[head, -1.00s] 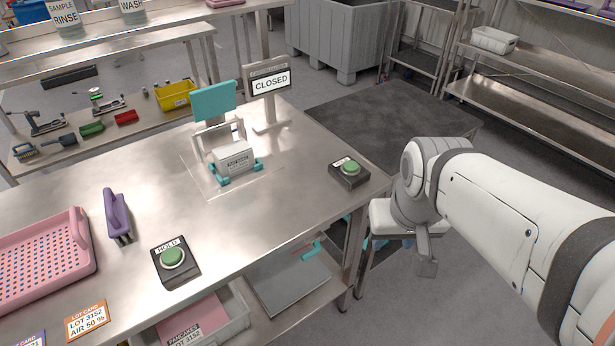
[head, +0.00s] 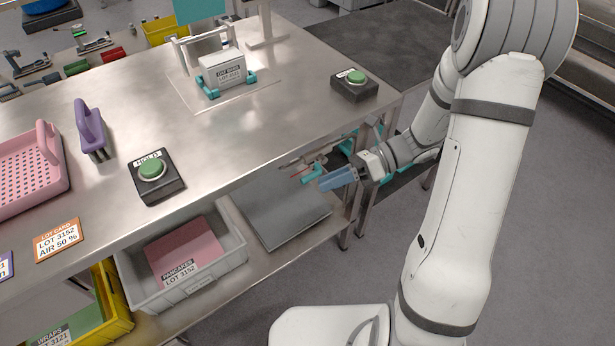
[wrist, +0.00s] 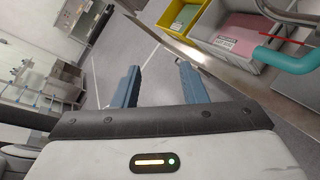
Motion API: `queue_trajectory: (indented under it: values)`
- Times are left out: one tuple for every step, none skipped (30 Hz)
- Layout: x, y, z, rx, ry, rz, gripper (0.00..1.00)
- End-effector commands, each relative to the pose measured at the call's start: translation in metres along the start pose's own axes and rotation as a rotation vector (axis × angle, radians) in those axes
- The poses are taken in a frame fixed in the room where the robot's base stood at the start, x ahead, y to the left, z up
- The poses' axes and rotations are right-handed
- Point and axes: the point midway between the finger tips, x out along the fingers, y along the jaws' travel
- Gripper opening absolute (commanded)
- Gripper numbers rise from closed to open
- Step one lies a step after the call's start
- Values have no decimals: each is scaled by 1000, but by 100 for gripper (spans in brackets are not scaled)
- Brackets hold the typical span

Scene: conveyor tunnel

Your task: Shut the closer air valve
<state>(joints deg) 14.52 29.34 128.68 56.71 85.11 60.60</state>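A teal, curved handle-like part (head: 309,178) shows under the table's front edge, just left of my gripper, in the head view. It is probably an air valve lever; its exact setting is not clear. More teal parts (head: 347,145) show farther back, partly hidden by my arm. In the wrist view a thick teal bar (wrist: 286,61) is close by on the right, outside the fingers. My gripper (head: 324,184) has blue fingers and is beside the table's right front. The wrist view shows its fingers (wrist: 158,66) apart, with nothing between them.
The steel table (head: 235,145) holds a green HOLD button (head: 152,170) and a second green button (head: 355,78). Below, a shelf carries a grey plate (head: 285,210) and a grey bin (head: 190,292). Open floor lies at the right.

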Motion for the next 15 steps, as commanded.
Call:
queue_trajectory:
  values:
    - [3,-28,-14,120,-93,18,39]
    - [3,-39,-17,187,-146,29,39]
    - [2,-54,-20,270,-216,43,39]
    - [1,-65,-23,329,-264,55,39]
    - [0,-75,-27,384,-310,67,39]
    - [-2,-88,-31,451,-367,83,39]
    - [-4,-97,-34,496,-406,94,39]
    - [-5,-105,-37,536,-442,105,39]
    - [-7,-114,-41,583,-483,119,39]
    - [-8,-120,-44,614,-510,129,39]
    - [-9,-125,-46,639,-533,136,39]
    - [-11,-130,-48,667,-560,145,39]
    - [-12,-133,-50,683,-574,151,39]
    - [-12,-136,-51,696,-586,155,39]
    - [-12,-138,-51,707,-598,158,39]
